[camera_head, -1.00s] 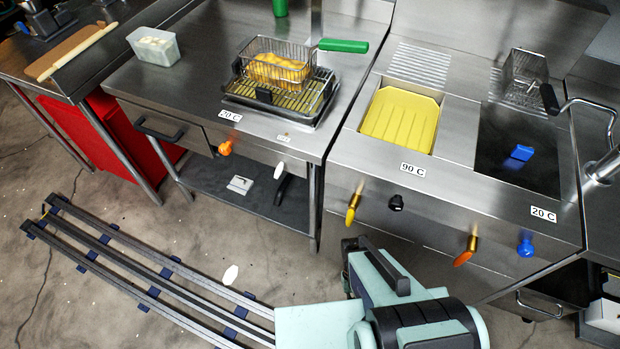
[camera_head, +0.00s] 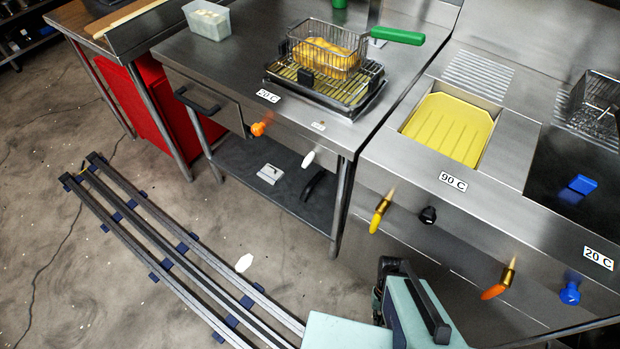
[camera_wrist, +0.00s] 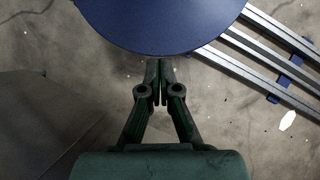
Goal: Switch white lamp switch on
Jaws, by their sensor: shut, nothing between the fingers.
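A white knob-like switch (camera_head: 308,158) sticks out from the front panel of the steel table, right of an orange knob (camera_head: 258,129); I take it to be the white lamp switch.
A wire basket with yellow food (camera_head: 325,62) stands on a rack above the panel. The fryer unit at right has yellow (camera_head: 379,214), black (camera_head: 428,215), orange (camera_head: 497,287) and blue (camera_head: 570,293) knobs. Floor rails (camera_head: 180,245) run at lower left. A lower shelf (camera_head: 240,161) is under the table.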

